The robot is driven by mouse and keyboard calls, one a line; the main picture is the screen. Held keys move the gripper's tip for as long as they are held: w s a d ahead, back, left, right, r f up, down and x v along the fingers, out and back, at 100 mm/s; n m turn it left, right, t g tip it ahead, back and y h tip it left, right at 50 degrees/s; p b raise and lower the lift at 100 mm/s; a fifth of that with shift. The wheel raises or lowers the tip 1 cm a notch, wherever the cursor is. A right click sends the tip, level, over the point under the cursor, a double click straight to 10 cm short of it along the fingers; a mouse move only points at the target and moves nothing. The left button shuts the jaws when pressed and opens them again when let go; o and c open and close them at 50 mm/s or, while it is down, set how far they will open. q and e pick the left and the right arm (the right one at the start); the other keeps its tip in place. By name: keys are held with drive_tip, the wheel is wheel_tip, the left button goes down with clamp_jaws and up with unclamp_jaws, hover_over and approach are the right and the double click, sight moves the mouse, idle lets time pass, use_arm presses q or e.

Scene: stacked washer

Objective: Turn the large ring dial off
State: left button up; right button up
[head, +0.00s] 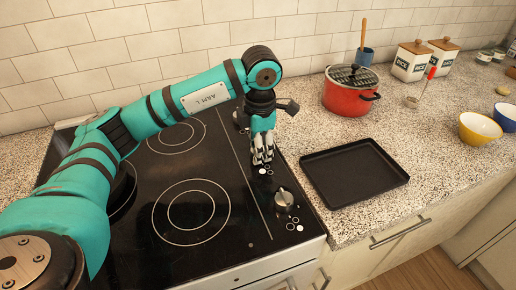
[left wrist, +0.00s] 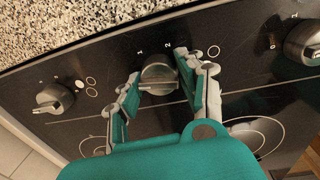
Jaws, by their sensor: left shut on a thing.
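The black cooktop (head: 228,235) has a row of silver dials along its right side. My left gripper (head: 262,155) points down over the middle dial, which it hides in the head view. In the left wrist view, my left gripper (left wrist: 155,90) has its fingers on both sides of that middle dial (left wrist: 158,75) and is shut on it. Marks 1 and 2 show beside this dial. The near dial (head: 284,198) is free and also shows in the left wrist view (left wrist: 55,98). Another dial (left wrist: 303,42) is at the right. I cannot tell which is the large ring dial.
A black tray (head: 354,174) lies on the speckled counter right of the cooktop. A red pot (head: 350,98) stands behind it. White canisters (head: 411,61), a ladle (head: 416,100) and a yellow bowl (head: 479,128) are farther right. A tiled wall (head: 120,48) closes the back.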

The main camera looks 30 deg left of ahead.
use_arm(q)
drive_tip(key=shift+r+n, duration=0.1)
drive_tip(key=shift+n, duration=1)
drive_tip(key=shift+w, duration=0.1)
drive_tip(key=o, duration=1.1)
drive_tip(key=shift+o, duration=0.2)
wheel_tip(320, 180, up, 12)
drive_tip(key=shift+s+d, duration=0.25)
drive_tip(key=shift+d, duration=0.1)
